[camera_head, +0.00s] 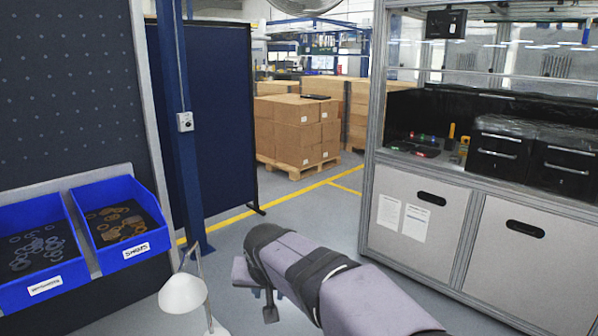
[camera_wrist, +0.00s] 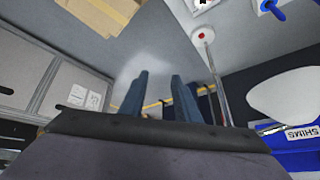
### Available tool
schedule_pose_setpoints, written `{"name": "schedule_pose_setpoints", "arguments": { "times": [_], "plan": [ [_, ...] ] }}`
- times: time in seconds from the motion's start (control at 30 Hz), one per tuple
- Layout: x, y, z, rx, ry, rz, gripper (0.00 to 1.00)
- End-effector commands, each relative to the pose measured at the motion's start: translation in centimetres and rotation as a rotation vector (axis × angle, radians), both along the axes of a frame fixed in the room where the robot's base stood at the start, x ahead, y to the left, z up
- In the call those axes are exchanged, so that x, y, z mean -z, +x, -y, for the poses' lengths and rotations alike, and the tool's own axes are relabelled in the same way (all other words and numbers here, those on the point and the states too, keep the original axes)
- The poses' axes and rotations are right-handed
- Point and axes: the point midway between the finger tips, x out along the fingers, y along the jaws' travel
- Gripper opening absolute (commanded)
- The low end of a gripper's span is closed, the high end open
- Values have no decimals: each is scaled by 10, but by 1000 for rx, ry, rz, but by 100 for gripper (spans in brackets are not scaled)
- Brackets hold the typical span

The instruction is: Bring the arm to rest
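My gripper (camera_wrist: 160,76) shows in the wrist view with two dark blue fingers reaching out past the dark edge of the wrist. The fingers stand apart with a clear gap between them, and I see nothing held in it. In the head view my grey-purple arm with dark bands reaches in from the bottom right over the floor. The gripper's fingers cannot be made out clearly there.
A white lamp (camera_head: 183,293) stands left of my arm; its shade also shows in the wrist view (camera_wrist: 285,96). Blue bins (camera_head: 40,258) (camera_head: 122,222) hang at left. A grey cabinet (camera_head: 415,222) stands at right. Boxes (camera_head: 290,128) sit behind.

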Motion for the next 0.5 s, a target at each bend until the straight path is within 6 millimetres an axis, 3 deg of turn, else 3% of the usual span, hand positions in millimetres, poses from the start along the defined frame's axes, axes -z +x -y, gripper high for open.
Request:
{"name": "schedule_pose_setpoints", "arguments": {
  "times": [0.03,0.2,0.4,0.5],
  "plan": [
    [16,-13,30,11,-26,-46,29],
    [67,-69,110,11,-93,-199,29],
    [119,-157,179,6,-117,-376,29],
    [139,-199,198,2,-112,-447,29]
  ]
}}
